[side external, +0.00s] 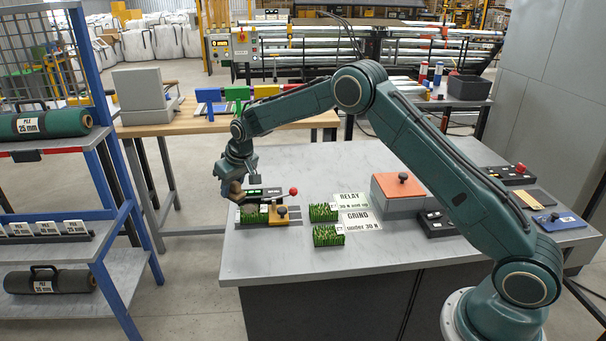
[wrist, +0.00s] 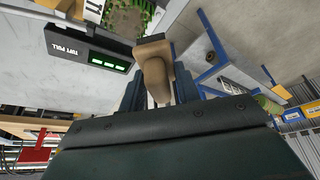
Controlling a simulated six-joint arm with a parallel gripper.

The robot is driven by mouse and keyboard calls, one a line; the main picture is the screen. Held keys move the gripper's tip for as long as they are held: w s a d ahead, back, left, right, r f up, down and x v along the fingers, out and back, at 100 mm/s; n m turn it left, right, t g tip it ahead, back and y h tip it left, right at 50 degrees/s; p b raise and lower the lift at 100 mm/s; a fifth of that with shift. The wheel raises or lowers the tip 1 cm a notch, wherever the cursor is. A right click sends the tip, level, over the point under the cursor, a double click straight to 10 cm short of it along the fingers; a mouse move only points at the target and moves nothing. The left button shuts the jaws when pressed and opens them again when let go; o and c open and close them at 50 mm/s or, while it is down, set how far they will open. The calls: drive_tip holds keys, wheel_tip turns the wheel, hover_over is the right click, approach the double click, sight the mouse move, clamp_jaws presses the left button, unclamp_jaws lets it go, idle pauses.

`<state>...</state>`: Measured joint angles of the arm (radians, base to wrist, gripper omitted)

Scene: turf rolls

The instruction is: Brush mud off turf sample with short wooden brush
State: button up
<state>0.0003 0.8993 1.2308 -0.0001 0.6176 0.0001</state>
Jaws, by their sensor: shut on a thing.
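My gripper (side external: 234,182) is shut on the short wooden brush (side external: 232,189), at the left end of the grey table. The turf sample (side external: 252,214) sits in the pull tester, just right of and below the brush. The wrist view shows the sample (wrist: 130,16) as green tufts with brown mud patches, at the top left and apart from the brush in that picture. Whether bristles touch it cannot be told.
The black tester box (wrist: 90,55) with a green display, a red-knobbed lever (side external: 293,191) and a yellow clamp (side external: 279,221) crowd the sample. Two turf pieces (side external: 323,212) (side external: 328,236) lie by the RELAY and GRIND cards (side external: 352,200). The table's front is clear.

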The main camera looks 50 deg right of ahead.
sight(234, 199)
wheel_tip(234, 199, down, 3)
drive_tip(key=shift+f, duration=0.15)
drive_tip(key=shift+s+d+f, duration=0.4)
drive_tip(key=shift+d+f, duration=0.05)
drive_tip(key=shift+f, duration=0.1)
drive_tip(key=shift+s+d, duration=2)
drive_tip(key=shift+s, duration=0.05)
drive_tip(key=shift+w+a, duration=2.45)
drive_tip(key=shift+w, duration=0.05)
drive_tip(key=shift+r, duration=4.1)
drive_tip(key=shift+s+r, duration=0.1)
